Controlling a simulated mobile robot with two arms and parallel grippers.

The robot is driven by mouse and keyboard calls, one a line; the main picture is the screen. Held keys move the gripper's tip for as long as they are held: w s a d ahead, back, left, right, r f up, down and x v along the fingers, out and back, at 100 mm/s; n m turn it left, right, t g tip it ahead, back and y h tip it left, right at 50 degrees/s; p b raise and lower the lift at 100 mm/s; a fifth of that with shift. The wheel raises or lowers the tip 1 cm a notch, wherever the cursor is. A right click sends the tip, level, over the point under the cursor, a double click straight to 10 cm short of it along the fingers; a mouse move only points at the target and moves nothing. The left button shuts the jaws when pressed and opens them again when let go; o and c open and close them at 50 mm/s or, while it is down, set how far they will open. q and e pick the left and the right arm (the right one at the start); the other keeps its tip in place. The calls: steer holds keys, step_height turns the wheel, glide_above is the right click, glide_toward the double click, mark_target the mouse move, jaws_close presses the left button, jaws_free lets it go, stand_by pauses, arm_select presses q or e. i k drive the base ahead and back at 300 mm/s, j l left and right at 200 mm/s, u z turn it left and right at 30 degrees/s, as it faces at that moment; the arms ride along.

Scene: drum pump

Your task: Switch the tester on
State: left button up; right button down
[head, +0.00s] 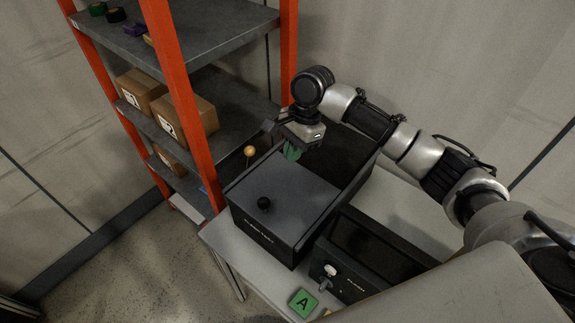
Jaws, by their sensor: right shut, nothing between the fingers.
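The tester, a dark box (285,200) with lettering that seems to read "PUMP TEST", stands on a light table. A green item (291,151) shows partly below the gripper. My left gripper is out of view.
A second black box (365,250) with a white knob (330,270) stands to the right. A green "A" tile (303,303) lies at the table's front. An orange-post shelf (180,90) with cardboard boxes (190,115) stands close on the left.

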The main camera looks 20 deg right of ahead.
mark_target(326, 283)
steer(key=k+j, duration=0.25)
steer(key=k, duration=0.2)
steer(key=k+j, duration=0.25)
steer(key=k, duration=0.25)
steer(key=k+j, duration=0.25)
steer(key=k, duration=0.2)
